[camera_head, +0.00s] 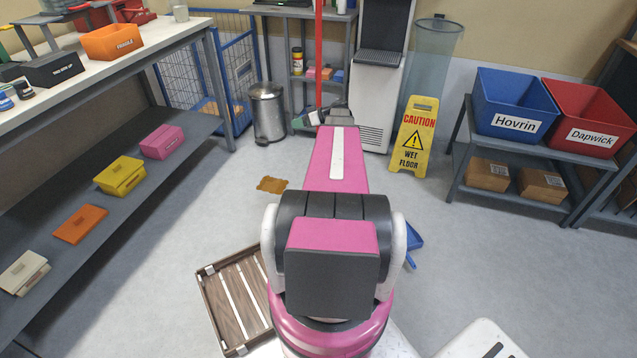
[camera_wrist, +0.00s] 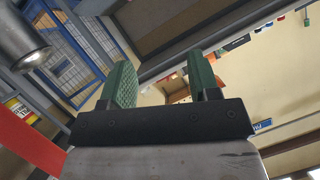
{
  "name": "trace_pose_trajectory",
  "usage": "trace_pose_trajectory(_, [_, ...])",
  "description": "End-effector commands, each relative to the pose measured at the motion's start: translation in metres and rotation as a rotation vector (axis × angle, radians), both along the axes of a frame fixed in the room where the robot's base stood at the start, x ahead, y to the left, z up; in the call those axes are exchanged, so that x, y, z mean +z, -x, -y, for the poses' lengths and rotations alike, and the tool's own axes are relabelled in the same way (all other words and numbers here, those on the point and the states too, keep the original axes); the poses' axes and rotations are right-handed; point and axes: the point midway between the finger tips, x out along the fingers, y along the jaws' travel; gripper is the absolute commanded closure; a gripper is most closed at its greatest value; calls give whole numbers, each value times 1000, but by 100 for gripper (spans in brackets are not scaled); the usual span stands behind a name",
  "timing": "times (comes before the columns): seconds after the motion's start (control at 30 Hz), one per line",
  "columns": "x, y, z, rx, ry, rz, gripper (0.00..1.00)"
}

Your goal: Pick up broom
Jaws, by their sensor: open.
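A red pole, which looks like the broom's handle (camera_head: 319,60), stands upright in front of the grey shelf unit in the head view. Its lower end is hidden behind my arm. My gripper (camera_head: 322,116) is at the far end of my arm, overlapping the pole in this view; I cannot tell whether they touch. In the wrist view my gripper (camera_wrist: 160,85) has its two green fingers spread, with nothing held between them. A red bar, probably the same handle (camera_wrist: 30,147), crosses the lower left there, outside the fingers.
A metal bin (camera_head: 267,112) and blue wire cage (camera_head: 232,85) stand left of the pole. A yellow wet-floor sign (camera_head: 414,140) stands to the right. A slatted wooden crate (camera_head: 232,300) and a blue object (camera_head: 413,240) lie near my base. Open floor lies on both sides.

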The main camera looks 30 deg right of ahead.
Motion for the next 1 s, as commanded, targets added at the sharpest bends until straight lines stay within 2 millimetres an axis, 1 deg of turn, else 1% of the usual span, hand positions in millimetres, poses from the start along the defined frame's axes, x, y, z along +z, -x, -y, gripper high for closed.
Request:
trace_pose_trajectory(0.03, [5,-4,36,-24,-7,83,44])
trace_pose_trajectory(0.07, [9,-4,52,-37,-8,135,44])
trace_pose_trajectory(0.1, [15,-4,72,-54,-8,200,44])
trace_pose_trajectory(0.2, [27,1,115,-94,2,339,44])
trace_pose_trajectory(0.3, [37,7,148,-129,16,442,44])
trace_pose_trajectory(0.4, [43,11,168,-153,29,507,44])
trace_pose_trajectory(0.5, [46,13,176,-165,36,540,44])
trace_pose_trajectory(0.57, [47,10,176,-167,37,546,44])
trace_pose_trajectory(0.67, [47,2,169,-165,37,547,44])
trace_pose_trajectory(0.9, [46,-26,148,-164,37,546,44])
trace_pose_trajectory(1.0, [46,-32,145,-167,37,545,44])
